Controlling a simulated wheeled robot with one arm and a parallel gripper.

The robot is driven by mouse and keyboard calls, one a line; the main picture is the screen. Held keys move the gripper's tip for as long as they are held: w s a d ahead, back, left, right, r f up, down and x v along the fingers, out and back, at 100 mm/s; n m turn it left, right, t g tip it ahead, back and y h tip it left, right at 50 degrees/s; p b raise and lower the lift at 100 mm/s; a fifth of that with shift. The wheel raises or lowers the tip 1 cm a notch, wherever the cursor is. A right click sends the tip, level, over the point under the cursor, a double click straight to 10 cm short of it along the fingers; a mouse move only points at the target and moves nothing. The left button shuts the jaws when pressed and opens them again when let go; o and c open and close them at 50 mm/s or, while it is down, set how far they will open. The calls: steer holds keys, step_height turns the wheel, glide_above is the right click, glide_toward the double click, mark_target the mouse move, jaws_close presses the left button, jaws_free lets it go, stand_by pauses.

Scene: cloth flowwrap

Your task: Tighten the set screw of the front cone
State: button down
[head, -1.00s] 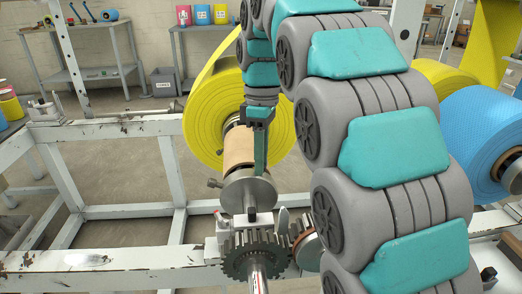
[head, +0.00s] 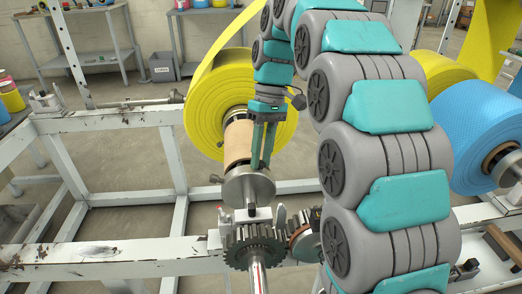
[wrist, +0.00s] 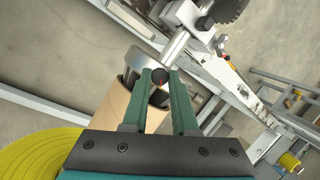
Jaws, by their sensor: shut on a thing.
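The front cone (head: 249,188) is a steel flanged disc on the shaft, set in the near end of the cardboard core (head: 238,143) of the yellow roll. My gripper (head: 260,166) points down at the cone's upper right side. I take this to be the set screw. In the head view the fingers hide it. A small knob (head: 216,179) sticks out at the cone's left.
A dark gear (head: 256,246) on the shaft stands in front of the cone, over the white frame rail (head: 110,252). The yellow roll (head: 208,112) is close behind my gripper. A blue roll (head: 482,135) lies to the right. The floor inside the frame is clear.

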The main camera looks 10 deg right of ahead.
steer(key=shift+m, duration=0.6)
steer(key=c, duration=0.7)
jaws_free()
